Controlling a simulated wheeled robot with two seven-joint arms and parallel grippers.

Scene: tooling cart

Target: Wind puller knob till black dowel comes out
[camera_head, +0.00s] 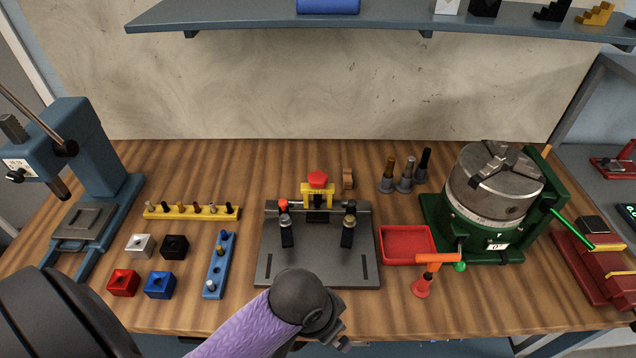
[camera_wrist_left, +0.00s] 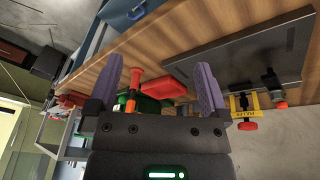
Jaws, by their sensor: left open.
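The puller is a yellow body (camera_head: 317,195) with a red knob (camera_head: 318,179) on top. It stands at the back middle of a dark grey fixture plate (camera_head: 318,268), between two toggle clamps. In the left wrist view the puller (camera_wrist_left: 245,103) and its red knob (camera_wrist_left: 247,126) appear upside down at the right. I cannot make out a black dowel inside the puller. My left gripper (camera_wrist_left: 158,64) has its two purple fingers spread, with nothing held between them. It is in front of the plate and apart from the puller. My right gripper is in neither view.
A red tray (camera_head: 406,258) and an orange-handled tool (camera_head: 423,283) are right of the plate. A green-based chuck (camera_head: 495,190) stands farther right. A yellow peg rack (camera_head: 190,213), blue peg rack (camera_head: 217,278) and colored blocks are left. A shelf (camera_head: 380,20) crosses above.

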